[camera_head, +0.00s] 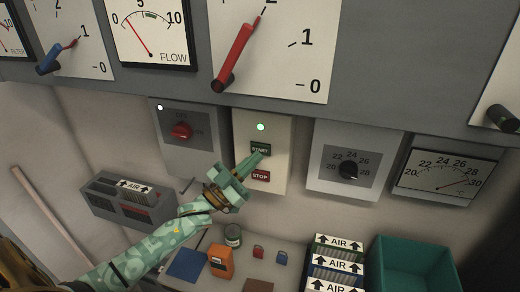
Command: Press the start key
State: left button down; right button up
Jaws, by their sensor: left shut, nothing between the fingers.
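The start key (260,148) is a dark green key marked START on a pale control box (279,126) in the middle of the head view. A lit green lamp (261,127) is above it and a red STOP key (260,176) below it. My left gripper (262,154) is shut and empty. Its fingertips are at the lower edge of the start key and overlap it in the picture. I cannot tell whether they touch it. My right gripper is not in view.
A red rotary switch (181,131) is left of the box, and a black dial knob (348,170) is right of it. A red lever (238,55) is above. Below are a surface with small containers, AIR-labelled boxes (337,265) and a green bin (412,245).

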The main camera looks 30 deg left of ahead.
pick_arm(q)
jog(key=s+p, duration=0.1)
jog(key=s, duration=0.1)
jog(key=s+d+p, duration=0.1)
jog(key=s, duration=0.2)
jog(key=shift+d, duration=0.1)
jog(key=shift+w, duration=0.1)
dwell(0.7)
